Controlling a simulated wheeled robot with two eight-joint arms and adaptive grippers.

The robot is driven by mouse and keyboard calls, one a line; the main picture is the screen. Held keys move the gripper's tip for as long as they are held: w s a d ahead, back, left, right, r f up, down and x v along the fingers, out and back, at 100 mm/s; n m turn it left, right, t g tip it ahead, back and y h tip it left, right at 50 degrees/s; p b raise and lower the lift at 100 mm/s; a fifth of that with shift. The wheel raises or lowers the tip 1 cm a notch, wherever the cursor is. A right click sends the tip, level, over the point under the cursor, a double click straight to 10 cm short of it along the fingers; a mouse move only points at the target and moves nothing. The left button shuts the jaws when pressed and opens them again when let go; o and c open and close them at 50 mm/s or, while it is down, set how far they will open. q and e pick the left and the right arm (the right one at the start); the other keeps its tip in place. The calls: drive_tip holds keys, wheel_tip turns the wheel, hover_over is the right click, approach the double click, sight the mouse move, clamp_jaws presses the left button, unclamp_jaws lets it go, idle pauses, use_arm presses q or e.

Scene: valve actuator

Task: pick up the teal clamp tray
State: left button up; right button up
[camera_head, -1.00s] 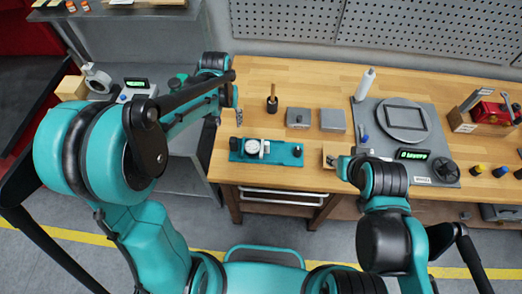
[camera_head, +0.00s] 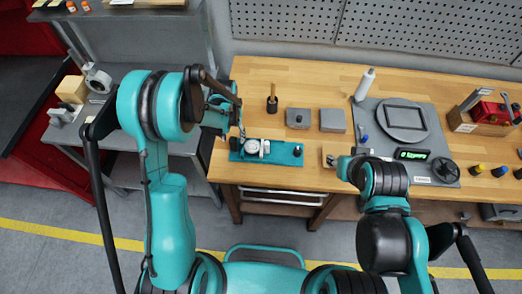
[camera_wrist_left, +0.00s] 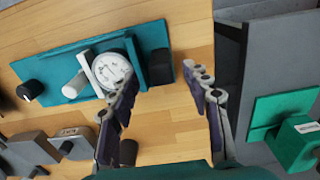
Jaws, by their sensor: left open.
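The teal clamp tray (camera_head: 285,152) lies flat near the front left edge of the wooden bench. It carries a white dial gauge (camera_head: 252,147) and black knobs. In the left wrist view the tray (camera_wrist_left: 55,65) runs across the upper left, with the dial gauge (camera_wrist_left: 111,69) near its middle. My left gripper (camera_head: 240,130) is above the tray's left end. In the wrist view its open fingers (camera_wrist_left: 163,74) point towards that end and its black knob, with nothing between them; one fingertip overlaps the gauge.
Two grey blocks (camera_head: 298,118) and a black holder (camera_head: 272,104) stand behind the tray. A grey plate with a round fixture (camera_head: 405,122) lies to the right. A lower grey side table (camera_head: 185,150) is left of the bench.

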sight(233, 139)
use_arm(q)
wheel_tip(233, 139, down, 3)
drive_tip(key=shift+a+f, duration=0.1)
clamp_jaws()
idle(0.3)
